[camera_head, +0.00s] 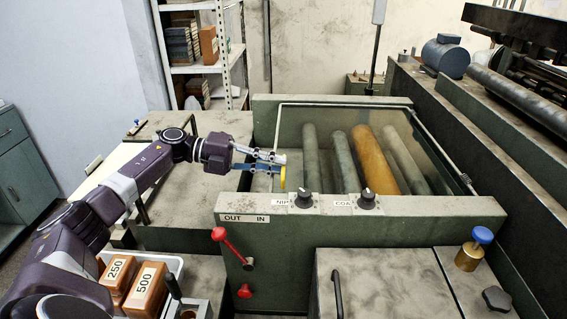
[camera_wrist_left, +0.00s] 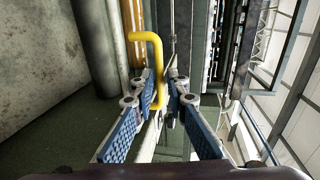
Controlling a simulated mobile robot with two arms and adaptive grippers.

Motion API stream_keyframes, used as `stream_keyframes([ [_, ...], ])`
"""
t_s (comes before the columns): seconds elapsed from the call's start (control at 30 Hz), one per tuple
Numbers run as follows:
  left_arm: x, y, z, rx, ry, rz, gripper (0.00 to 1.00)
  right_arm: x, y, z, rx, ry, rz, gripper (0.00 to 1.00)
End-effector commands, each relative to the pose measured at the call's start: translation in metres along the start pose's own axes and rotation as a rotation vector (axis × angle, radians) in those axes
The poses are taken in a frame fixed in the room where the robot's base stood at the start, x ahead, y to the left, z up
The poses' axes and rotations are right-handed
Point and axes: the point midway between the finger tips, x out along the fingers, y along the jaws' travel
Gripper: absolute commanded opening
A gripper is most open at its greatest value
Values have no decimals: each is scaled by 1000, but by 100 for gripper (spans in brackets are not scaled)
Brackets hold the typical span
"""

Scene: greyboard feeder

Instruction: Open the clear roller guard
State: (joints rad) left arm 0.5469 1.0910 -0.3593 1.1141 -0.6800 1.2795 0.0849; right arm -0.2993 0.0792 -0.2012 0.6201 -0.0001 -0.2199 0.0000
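The clear roller guard (camera_head: 345,104) is a see-through panel with a thin pale frame. It lies over the roller opening in the head view and looks down. Its yellow handle (camera_head: 283,178) is at the front left of the opening, partly covered by a finger. My left gripper (camera_head: 279,170) reaches in from the left at this handle. In the left wrist view the bent yellow handle (camera_wrist_left: 157,62) runs between the two blue-padded fingers of the left gripper (camera_wrist_left: 160,88), nearer the left fingertip, with a gap on the right. My right gripper is not in view.
Several rollers, one orange (camera_head: 374,160), lie under the guard. Two black knobs (camera_head: 366,199) stand on the front ledge. A red lever (camera_head: 231,247) projects below them. A tray (camera_head: 176,264) with weight blocks sits under my left arm. Machinery borders the right side.

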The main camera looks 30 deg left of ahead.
Motion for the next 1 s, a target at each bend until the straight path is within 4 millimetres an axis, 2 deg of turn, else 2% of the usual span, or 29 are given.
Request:
stream_keyframes([
  [0.1, 15, -2, 0, -1, 2, -1, 14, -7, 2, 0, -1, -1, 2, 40],
  [0.23, 23, 0, 0, 0, 1, 0, 14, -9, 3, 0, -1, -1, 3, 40],
  [0.5, 25, 1, 0, 0, 1, 1, 14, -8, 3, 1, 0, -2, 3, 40],
  [0.63, 25, 1, 0, 0, 0, 1, 0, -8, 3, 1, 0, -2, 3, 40],
  [1.0, 24, 1, 0, -1, 0, 1, 0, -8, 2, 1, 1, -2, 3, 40],
])
